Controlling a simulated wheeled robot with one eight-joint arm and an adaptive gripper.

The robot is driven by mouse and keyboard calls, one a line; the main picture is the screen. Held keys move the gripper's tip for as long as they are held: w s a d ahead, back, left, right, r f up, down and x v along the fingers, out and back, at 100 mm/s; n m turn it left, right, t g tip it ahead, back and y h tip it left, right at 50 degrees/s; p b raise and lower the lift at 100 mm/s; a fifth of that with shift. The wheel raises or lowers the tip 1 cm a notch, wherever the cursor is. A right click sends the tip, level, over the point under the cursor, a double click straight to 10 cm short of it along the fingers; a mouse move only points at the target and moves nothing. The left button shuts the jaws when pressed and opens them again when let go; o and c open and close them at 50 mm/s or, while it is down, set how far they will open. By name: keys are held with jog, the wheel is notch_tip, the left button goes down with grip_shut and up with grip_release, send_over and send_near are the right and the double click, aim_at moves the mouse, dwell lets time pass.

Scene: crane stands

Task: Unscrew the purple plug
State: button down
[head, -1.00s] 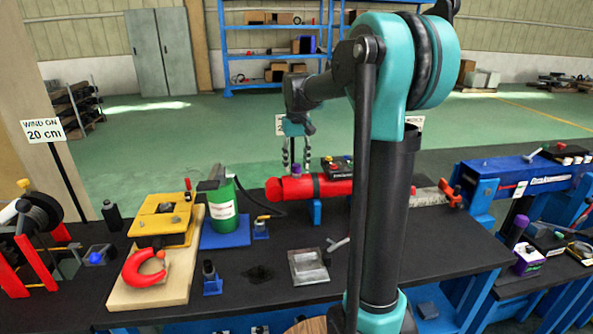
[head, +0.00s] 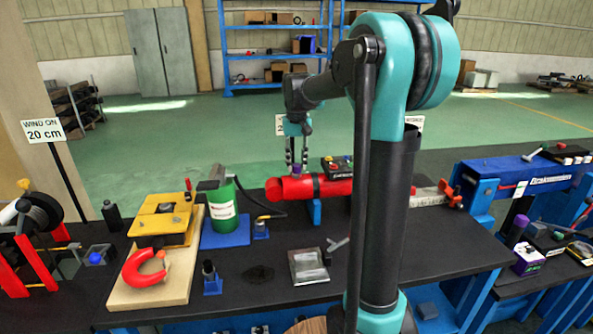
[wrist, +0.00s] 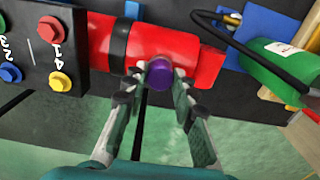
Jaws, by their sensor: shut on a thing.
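The purple plug (head: 296,169) shows at the top of the red cylinder (head: 325,188), which lies on its side at the bench's far edge. In the wrist view the plug (wrist: 159,73) is a round purple cap in front of the red cylinder wall (wrist: 175,50). My gripper (head: 297,166) comes down on the plug from above, and its fingers are shut on it from both sides. In the wrist view the fingertips (wrist: 158,76) touch the plug's left and right sides. I cannot tell whether its thread is still in the cylinder.
A control box with coloured buttons (wrist: 58,60) stands beside the cylinder. A green canister (head: 223,205) with a black hose is to its left. A yellow press (head: 160,222) and a red horseshoe-shaped piece (head: 140,270) sit on a wooden board. A grey tray (head: 309,266) lies in front.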

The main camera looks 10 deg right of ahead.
dwell(0.4)
jog(key=n, duration=0.4)
jog(key=shift+r+n, duration=0.1)
jog(key=shift+n, duration=0.3)
jog(key=shift+n, duration=0.3)
jog(key=n, duration=0.3)
jog(key=shift+n, duration=0.4)
jog(key=shift+r, duration=2)
